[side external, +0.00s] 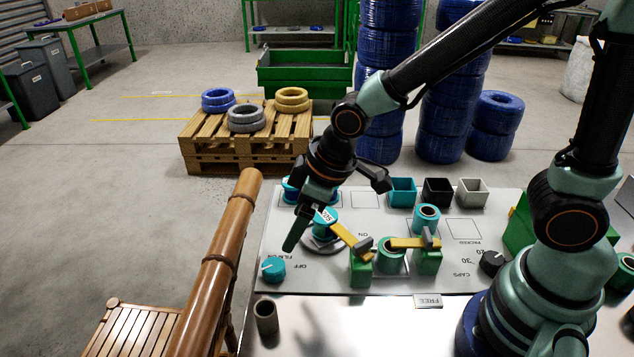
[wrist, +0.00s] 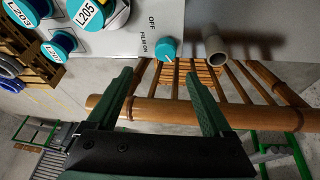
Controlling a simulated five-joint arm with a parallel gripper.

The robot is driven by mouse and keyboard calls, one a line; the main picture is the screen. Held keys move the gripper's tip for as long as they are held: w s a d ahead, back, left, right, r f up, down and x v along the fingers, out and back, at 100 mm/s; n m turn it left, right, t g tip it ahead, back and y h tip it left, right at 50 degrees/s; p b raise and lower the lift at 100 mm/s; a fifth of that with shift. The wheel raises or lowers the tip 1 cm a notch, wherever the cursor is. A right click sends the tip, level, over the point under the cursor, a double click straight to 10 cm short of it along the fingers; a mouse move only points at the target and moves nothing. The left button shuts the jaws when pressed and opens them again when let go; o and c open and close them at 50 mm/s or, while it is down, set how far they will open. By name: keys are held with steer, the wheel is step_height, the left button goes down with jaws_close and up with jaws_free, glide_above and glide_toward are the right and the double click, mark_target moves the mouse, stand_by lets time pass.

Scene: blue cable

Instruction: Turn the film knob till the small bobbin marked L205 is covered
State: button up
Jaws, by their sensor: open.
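The film knob (side external: 273,269) is a teal round knob at the panel's near left corner, by the words FILM ON and OFF. It also shows in the wrist view (wrist: 165,49), with a small white pointer mark. The bobbin marked L205 (side external: 326,226) is teal and blue with a white label, on a round plate. It is partly cut off in the wrist view (wrist: 90,14), and I see no cover over it. My gripper (side external: 294,238) is open and empty, above the panel's left edge. In the wrist view its fingertips (wrist: 163,76) are apart, with the knob beyond them.
A bamboo rail (side external: 215,260) runs along the panel's left side. A short grey-brown tube (side external: 266,316) stands near the knob. Yellow-armed green clamps (side external: 361,266) and a teal bobbin (side external: 391,254) stand right of L205. A black knob (side external: 492,262) is farther right.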

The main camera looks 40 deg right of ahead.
mark_target(274, 265)
steer(key=x, duration=0.8)
steer(key=a+x, duration=0.1)
steer(key=x, duration=0.3)
steer(key=shift+s, duration=0.2)
steer(key=c, duration=1.3)
steer(key=shift+a+m, duration=0.1)
steer(key=shift+m, duration=1.9)
steer(key=shift+c, duration=0.2)
steer(key=o, duration=1.3)
steer(key=shift+o, duration=0.2)
steer(key=shift+s+r, duration=0.1)
steer(key=shift+r, duration=0.05)
steer(key=v, duration=1.2)
